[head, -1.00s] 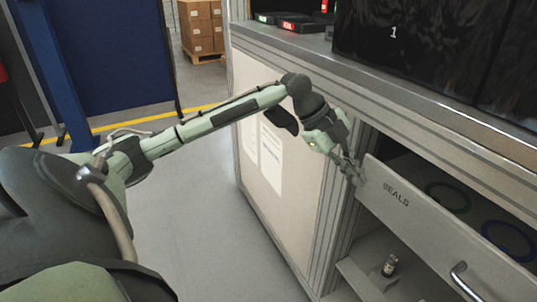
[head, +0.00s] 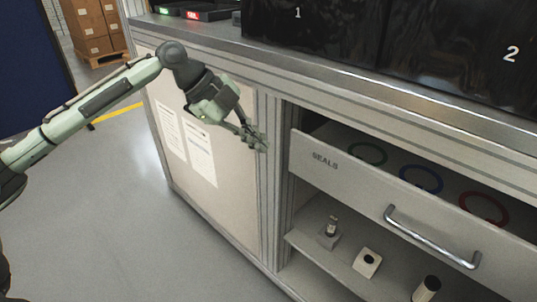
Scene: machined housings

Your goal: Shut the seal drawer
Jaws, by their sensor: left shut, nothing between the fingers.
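The seal drawer (head: 345,183), a grey front marked SEALS, stands pulled out of the bench in the head view. Its metal bar handle (head: 432,238) is on the front, right of the label. A green ring (head: 368,153), a blue ring (head: 421,179) and a red ring (head: 484,208) lie inside the drawer. My left gripper (head: 262,145) is shut and empty, just left of the drawer front's left end, in front of the bench's corner post. It appears apart from the drawer. My right gripper is out of view.
The bench top (head: 330,62) carries black bins (head: 318,32) above the drawer. A shelf (head: 315,248) below holds several small parts. Papers (head: 199,150) are on the side panel. Stacked cartons (head: 94,25) stand far back left. The floor (head: 120,220) at left is clear.

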